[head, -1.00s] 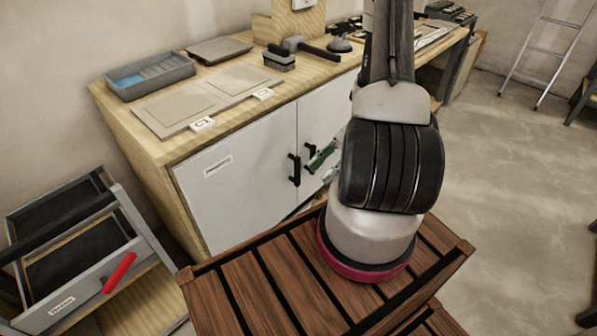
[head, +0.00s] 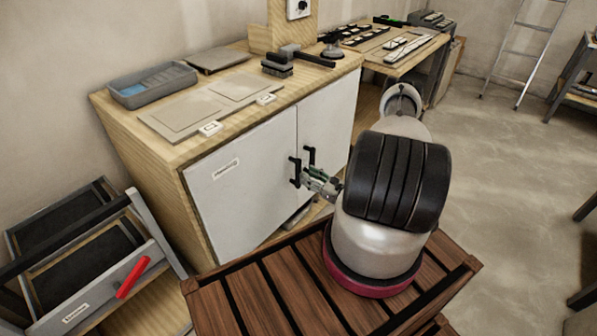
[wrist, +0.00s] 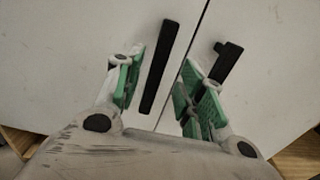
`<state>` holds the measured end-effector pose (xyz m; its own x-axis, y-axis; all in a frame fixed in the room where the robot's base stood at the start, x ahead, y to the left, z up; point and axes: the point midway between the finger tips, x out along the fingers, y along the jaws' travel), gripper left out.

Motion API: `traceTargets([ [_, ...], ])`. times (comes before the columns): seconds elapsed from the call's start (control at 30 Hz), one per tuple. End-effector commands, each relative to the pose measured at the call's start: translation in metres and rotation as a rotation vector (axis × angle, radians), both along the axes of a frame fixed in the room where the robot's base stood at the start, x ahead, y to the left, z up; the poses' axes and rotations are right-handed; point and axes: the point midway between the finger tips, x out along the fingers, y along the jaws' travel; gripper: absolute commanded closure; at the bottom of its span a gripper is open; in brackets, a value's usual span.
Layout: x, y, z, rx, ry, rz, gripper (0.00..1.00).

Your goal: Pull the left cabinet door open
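The left cabinet door (head: 240,195) is a white panel with a small label, and it is closed. Its black handle (head: 295,172) is an upright bar near the seam with the right door (head: 330,118). In the wrist view the left handle (wrist: 158,68) shows between my two green-padded fingers, with a gap on either side. My gripper (wrist: 165,72) is open. The right door's handle (wrist: 226,63) is just outside the right finger. In the head view my gripper (head: 318,182) is just right of the left handle, partly hidden behind my arm.
A grey tray (head: 150,84), flat tiles (head: 205,105) and tools lie on the cabinet top. A drawer unit with a red handle (head: 133,277) stands at the lower left. Open floor (head: 490,190) lies to the right.

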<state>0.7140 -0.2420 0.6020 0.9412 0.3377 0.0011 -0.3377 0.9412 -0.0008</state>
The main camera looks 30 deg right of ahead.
Motion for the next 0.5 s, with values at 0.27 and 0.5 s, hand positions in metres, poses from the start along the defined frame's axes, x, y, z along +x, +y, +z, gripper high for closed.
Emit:
traceTargets([
  [0.27, 0.043, 0.017, 0.0, -0.002, -0.001, 0.006, 0.61],
  [0.5, 0.058, 0.022, 0.0, 0.001, 0.0, 0.004, 0.61],
])
